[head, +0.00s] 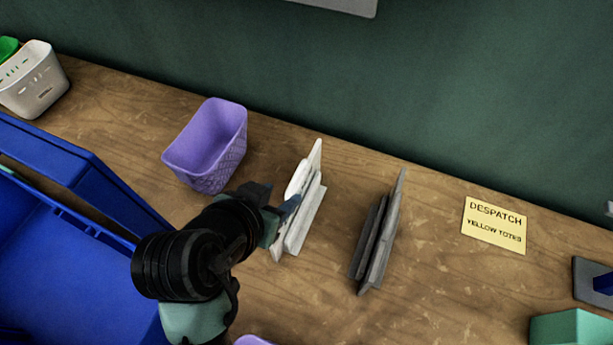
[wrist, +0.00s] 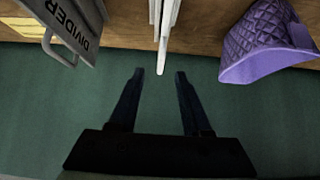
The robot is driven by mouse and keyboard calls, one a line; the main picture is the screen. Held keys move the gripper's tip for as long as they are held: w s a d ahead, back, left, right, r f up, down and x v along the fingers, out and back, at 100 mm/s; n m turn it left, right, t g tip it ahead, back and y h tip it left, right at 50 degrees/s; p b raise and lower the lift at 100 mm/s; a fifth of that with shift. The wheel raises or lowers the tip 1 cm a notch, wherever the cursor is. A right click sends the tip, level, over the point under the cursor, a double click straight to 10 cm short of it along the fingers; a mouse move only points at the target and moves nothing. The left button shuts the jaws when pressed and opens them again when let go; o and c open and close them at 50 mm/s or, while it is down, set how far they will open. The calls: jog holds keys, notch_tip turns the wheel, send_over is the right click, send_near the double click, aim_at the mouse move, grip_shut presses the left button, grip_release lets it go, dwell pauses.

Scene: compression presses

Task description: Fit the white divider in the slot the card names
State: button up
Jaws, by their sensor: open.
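The white divider (head: 314,160) stands tilted among pale plates on the wooden table; its edge shows in the wrist view (wrist: 163,52). My gripper (head: 283,207) is open beside it. In the wrist view my two fingertips (wrist: 159,73) are apart, with the white edge just ahead, roughly between them. I cannot tell whether they touch. A yellow card (head: 494,222) at the right reads "DESPATCH YELLOW TOTES"; I see no slot name on it. Part of the divider is hidden behind my gripper in the head view.
A grey divider stack (head: 378,235) stands to the right, one piece lettered "DIVIDER" in the wrist view (wrist: 70,30). A purple basket (head: 208,145) is behind left. A large blue bin (head: 60,250) fills the left. The table between grey stack and card is clear.

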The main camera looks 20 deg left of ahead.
aim_at(296, 187)
jog(key=x, duration=0.6)
jog(key=shift+s+f, duration=0.15)
jog(key=shift+f, duration=0.1)
jog(key=shift+f+x, duration=0.2)
jog(key=shift+x, duration=2.6)
jog(key=shift+s+a, duration=0.15)
jog(key=shift+s, duration=0.05)
grip_shut()
